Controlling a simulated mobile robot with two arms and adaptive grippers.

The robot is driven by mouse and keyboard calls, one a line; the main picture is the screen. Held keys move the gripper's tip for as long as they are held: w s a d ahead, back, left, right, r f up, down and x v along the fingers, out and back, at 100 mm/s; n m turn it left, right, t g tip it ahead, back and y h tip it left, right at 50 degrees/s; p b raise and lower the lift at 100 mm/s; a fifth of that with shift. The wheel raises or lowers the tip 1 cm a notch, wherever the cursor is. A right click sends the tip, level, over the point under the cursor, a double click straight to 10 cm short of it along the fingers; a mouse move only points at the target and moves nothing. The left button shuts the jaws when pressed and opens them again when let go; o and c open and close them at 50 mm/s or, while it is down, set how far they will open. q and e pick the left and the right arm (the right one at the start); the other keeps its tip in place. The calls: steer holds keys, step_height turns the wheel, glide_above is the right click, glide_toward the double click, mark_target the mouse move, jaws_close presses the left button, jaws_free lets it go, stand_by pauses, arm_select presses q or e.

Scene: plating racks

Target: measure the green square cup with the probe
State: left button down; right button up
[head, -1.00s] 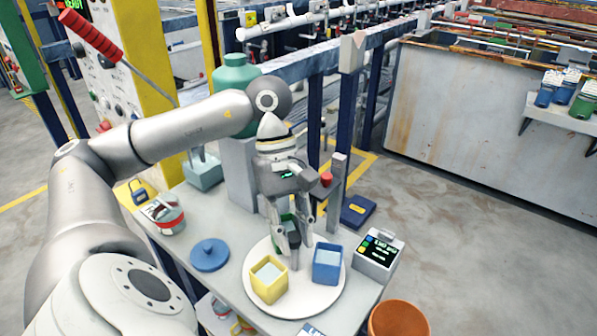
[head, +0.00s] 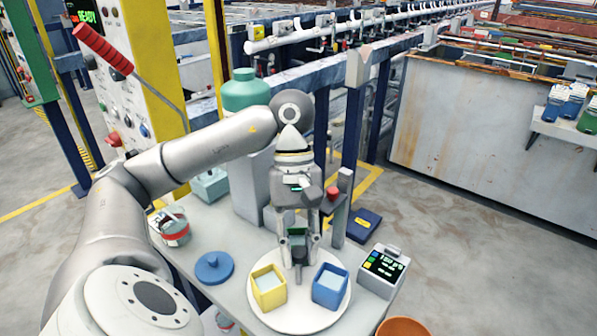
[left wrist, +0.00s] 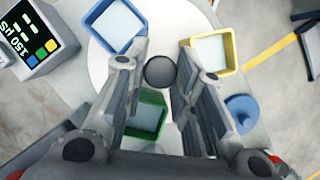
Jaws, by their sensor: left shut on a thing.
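My left gripper (head: 299,258) points down over the round white plate (head: 276,318). It is shut on a dark, rounded piece, seemingly the probe (left wrist: 160,72), which shows between its fingertips in the left wrist view. The green square cup (left wrist: 148,118) is on the plate, partly hidden by the fingers in both views; in the head view it shows only as a bit of green (head: 298,238). The probe appears beside the green cup, toward the yellow and blue cups; I cannot tell its height. My right gripper is out of view.
A yellow cup (head: 268,289) and a blue cup (head: 329,287) with pale contents stand at the plate's front. A meter (head: 382,270) with a lit display stands right, a blue lid (head: 214,267) left. A teal bottle (head: 245,90) and an upright post (head: 342,208) stand behind.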

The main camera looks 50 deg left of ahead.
arm_select(q)
steer(key=shift+r, duration=0.1)
steer(key=c, duration=1.2)
jaws_free()
